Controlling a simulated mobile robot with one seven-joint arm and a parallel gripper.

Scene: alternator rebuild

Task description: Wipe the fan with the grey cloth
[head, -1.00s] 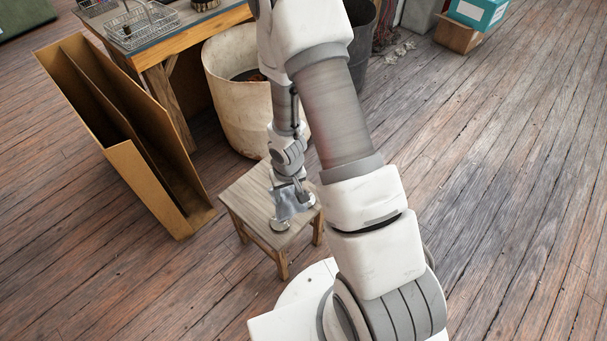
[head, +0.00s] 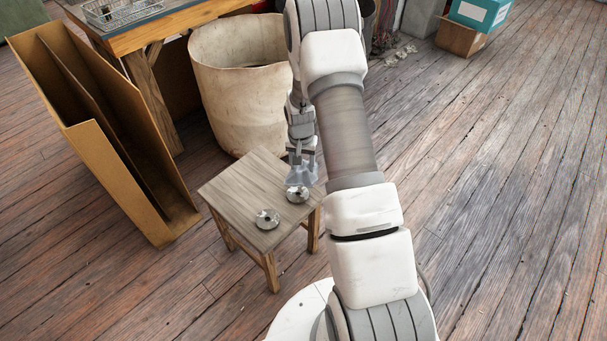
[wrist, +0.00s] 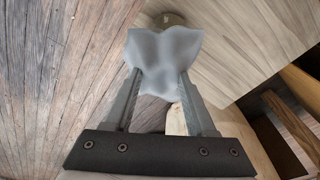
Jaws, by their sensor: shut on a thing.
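The grey cloth (head: 303,174) hangs from my gripper (head: 302,157), which is shut on it; the cloth (wrist: 164,58) also spreads beyond the fingertips of my gripper (wrist: 160,76) in the wrist view. Two round metal parts lie on a small wooden stool (head: 245,185): one nearer the front (head: 267,219), one near the right edge (head: 297,194). The cloth is just above or against the right one; I cannot tell if they touch. A round part (wrist: 168,18) shows past the cloth in the wrist view, partly hidden. I cannot tell which part is the fan.
A large pale bin (head: 238,85) stands behind the stool. A tall brown divided cardboard holder (head: 155,195) stands at the left, near a workbench (head: 150,35) with a wire basket (head: 115,10). Boxes (head: 478,15) stand at the back right. The floor at right is clear.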

